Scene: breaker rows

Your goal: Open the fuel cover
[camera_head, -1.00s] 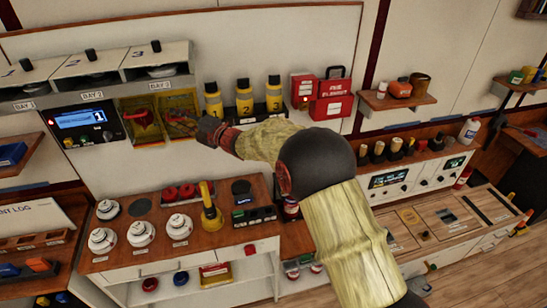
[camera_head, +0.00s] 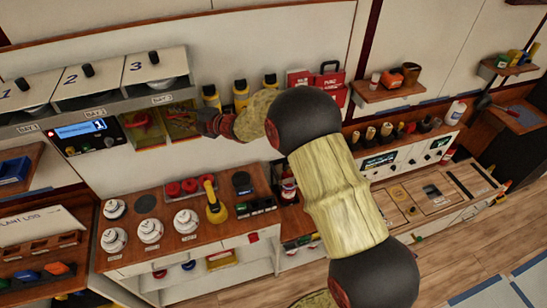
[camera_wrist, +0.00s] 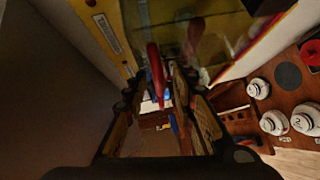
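Two yellow see-through covers sit side by side on the wall panel, right of the blue display. The left cover (camera_head: 148,137) has a red handle (camera_head: 139,120) at it. The right cover (camera_head: 178,122) is partly hidden by my gripper (camera_head: 203,122). I cannot read which one is marked fuel. My gripper is at the right side of the right cover; contact cannot be told. In the wrist view my gripper (camera_wrist: 155,95) has its fingers apart, with a red lever-like part (camera_wrist: 157,72) showing between them and yellow see-through material (camera_wrist: 225,35) beyond.
A blue display unit (camera_head: 87,134) is left of the covers. Yellow bottles (camera_head: 240,95) and a red case (camera_head: 330,86) stand to the right. Below is a wooden counter (camera_head: 150,205) with white round gauges and a yellow-handled tool (camera_head: 214,207). Bay boxes (camera_head: 155,70) overhang above.

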